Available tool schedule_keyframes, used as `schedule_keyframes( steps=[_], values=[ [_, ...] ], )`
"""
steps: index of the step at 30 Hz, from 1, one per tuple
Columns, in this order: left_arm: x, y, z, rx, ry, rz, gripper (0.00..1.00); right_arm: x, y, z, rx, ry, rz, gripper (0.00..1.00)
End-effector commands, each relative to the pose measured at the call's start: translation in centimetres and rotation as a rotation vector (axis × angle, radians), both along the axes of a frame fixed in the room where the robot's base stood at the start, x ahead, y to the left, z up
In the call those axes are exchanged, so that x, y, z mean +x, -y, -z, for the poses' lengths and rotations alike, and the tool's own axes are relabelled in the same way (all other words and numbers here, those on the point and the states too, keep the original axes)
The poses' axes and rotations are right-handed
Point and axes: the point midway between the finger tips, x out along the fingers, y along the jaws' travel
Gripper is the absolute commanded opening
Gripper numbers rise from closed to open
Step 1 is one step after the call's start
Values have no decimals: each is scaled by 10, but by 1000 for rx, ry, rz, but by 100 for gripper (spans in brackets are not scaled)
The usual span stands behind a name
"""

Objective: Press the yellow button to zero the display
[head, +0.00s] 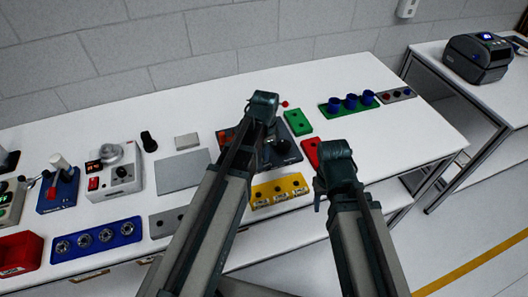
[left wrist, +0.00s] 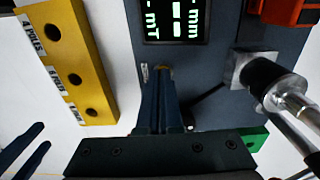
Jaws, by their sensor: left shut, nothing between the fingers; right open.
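A dark blue-grey instrument box (left wrist: 215,85) fills much of the left wrist view, and its black display (left wrist: 177,18) shows pale marks with "mm" and "mT". In the head view my left arm hides these fingers and part of the box (head: 275,150). My right gripper (head: 318,193) is open, right of the yellow plate.
A yellow plate with holes (head: 280,190) lies in front of the box and also shows in the left wrist view (left wrist: 72,60). Red (head: 310,152) and green (head: 298,122) plates lie right of the box. A metal rod assembly (left wrist: 270,85) stands close right of my left fingers.

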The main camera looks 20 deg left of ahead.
Motion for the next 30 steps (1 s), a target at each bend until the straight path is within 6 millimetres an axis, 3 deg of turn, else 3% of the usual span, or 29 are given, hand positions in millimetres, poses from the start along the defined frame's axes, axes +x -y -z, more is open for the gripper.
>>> schedule_keyframes(
  steps=[3,21,30],
  values=[
    [1,3,-26,4,9,0,0,0,0,-26,0,0,0,50],
    [4,4,-121,8,17,-2,0,0,0,-121,1,0,0,50],
    [5,3,-133,8,17,-2,0,0,0,-132,1,0,5,50]
  ],
)
